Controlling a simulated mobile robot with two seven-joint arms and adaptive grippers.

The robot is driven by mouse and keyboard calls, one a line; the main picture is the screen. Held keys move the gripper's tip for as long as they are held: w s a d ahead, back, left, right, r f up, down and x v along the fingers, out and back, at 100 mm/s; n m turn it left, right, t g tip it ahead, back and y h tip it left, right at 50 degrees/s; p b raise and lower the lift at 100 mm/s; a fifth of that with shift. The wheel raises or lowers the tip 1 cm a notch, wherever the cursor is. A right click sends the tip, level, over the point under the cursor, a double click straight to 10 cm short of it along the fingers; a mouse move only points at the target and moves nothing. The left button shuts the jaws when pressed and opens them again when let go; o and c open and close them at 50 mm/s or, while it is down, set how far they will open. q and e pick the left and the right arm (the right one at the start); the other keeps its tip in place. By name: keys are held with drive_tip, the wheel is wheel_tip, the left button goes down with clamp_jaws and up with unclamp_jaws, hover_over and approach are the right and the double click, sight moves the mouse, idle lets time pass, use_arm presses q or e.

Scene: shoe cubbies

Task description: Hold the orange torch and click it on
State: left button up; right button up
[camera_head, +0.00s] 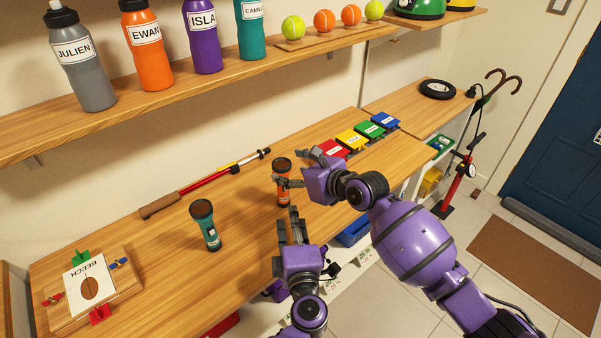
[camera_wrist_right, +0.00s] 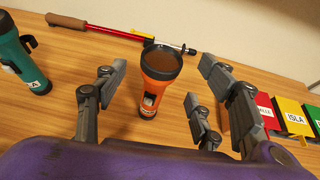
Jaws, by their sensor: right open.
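The orange torch (camera_head: 283,187) stands upright on the wooden bench, dark lens end up. In the right wrist view the orange torch (camera_wrist_right: 156,88) stands between my right gripper's spread fingers, with a light switch area on its front. My right gripper (camera_head: 292,168) is open, its fingers reaching to either side of the torch; I see no firm contact. It also shows in the right wrist view (camera_wrist_right: 160,85). My left gripper (camera_head: 292,222) is just below the torch, fingers pointing towards it. Its opening is unclear from this angle.
A teal torch (camera_head: 206,226) stands to the left. A red pump-like tool (camera_head: 200,186) lies behind. Coloured boxes (camera_head: 352,139) sit right. A board with a BEECH card (camera_head: 88,283) lies front left. A shelf (camera_head: 200,82) with bottles hangs above.

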drive_tip(key=shift+x, duration=2)
drive_tip(key=shift+c, duration=0.5)
drive_tip(key=c, duration=1.2)
use_arm(q)
clamp_jaws()
use_arm(e)
drive_tip(key=shift+c, duration=0.3)
